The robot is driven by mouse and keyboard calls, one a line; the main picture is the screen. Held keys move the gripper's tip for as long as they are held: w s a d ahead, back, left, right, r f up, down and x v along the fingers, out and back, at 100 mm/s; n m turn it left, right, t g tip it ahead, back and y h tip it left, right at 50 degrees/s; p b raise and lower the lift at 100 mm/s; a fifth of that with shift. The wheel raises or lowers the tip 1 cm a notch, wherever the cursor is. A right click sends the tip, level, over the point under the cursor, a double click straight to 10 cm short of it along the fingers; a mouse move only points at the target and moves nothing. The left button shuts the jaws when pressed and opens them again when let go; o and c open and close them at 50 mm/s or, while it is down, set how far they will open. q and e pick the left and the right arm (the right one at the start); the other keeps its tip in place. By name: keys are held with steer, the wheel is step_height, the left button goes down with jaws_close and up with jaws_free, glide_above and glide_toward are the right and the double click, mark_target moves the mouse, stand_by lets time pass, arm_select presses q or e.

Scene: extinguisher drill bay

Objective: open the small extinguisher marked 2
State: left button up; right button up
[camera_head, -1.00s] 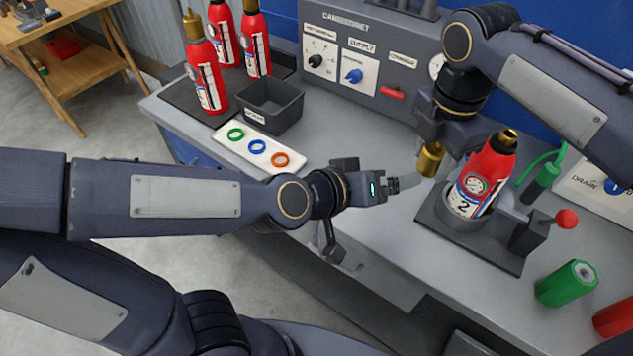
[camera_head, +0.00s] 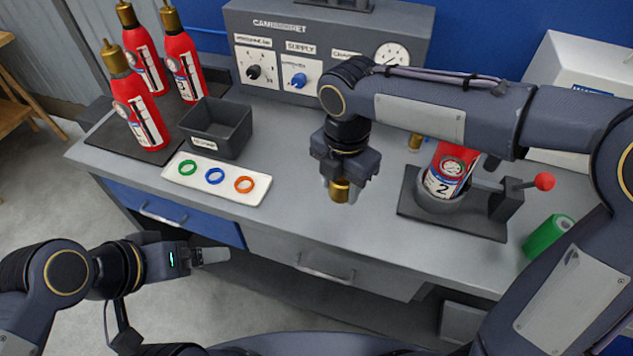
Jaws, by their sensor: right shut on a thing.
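My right gripper (camera_head: 340,184) points down left of the holder, apart from the extinguisher. It is shut on a brass head (camera_head: 340,192), held above the bench. My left gripper (camera_head: 212,256) is in front of the bench's drawers at lower left, away from the extinguisher. Its fingers show side-on, so its opening is unclear.
Several red extinguishers with brass tops (camera_head: 140,110) stand on a dark mat at left. A grey bin (camera_head: 218,128) and a white tray (camera_head: 215,190) with three coloured rings are beside them. A red-knobbed lever (camera_head: 544,181) and green cylinder (camera_head: 548,236) are at right. Bench between tray and holder is clear.

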steer(key=w+a+f, duration=0.2)
steer(key=w, duration=0.2)
steer(key=p, duration=0.1)
glide_above(319, 192)
step_height(319, 192, down, 6)
steer(key=shift+r, duration=0.15)
steer(key=shift+f, duration=1.6)
steer(key=shift+f, duration=0.2)
steer(key=o, duration=1.1)
steer(key=shift+r, duration=0.15)
